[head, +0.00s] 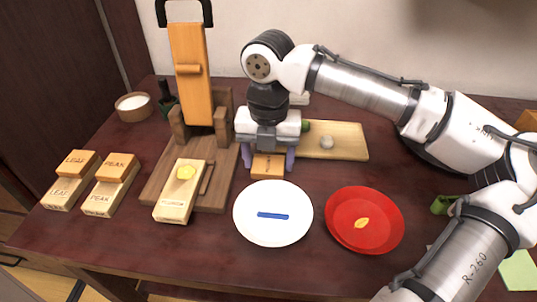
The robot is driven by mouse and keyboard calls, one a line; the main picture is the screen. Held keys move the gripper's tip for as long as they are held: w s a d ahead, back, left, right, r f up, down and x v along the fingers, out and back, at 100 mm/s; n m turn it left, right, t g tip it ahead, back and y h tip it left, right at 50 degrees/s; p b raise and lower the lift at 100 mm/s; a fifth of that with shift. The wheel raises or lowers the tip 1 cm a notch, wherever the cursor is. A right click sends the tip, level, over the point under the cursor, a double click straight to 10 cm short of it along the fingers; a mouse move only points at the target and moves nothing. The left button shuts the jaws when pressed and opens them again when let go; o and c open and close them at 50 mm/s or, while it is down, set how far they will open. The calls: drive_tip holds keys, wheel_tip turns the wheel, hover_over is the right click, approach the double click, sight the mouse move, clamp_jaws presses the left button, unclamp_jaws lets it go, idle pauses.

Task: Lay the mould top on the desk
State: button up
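The mould top, a small light wooden block (267,167) with dark lettering, is between the fingers of my gripper (268,160), just behind the white plate. The fingers appear to touch both its sides. I cannot tell whether its underside touches the dark desk (225,262) or is slightly above it.
A white plate (273,233) with a blue stick is in front of my gripper. A red bowl (342,235) is to its right. A wooden board (350,142) is behind right. LEAF (62,196) and PEAK (102,202) moulds stand at left. The front left desk is clear.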

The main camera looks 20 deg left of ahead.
sight(268, 162)
drive_tip(key=shift+o, duration=1.2)
drive_tip(key=shift+r, duration=0.1)
wheel_tip(268, 162, up, 12)
drive_tip(key=p, duration=0.3)
drive_tip(key=shift+r, duration=0.1)
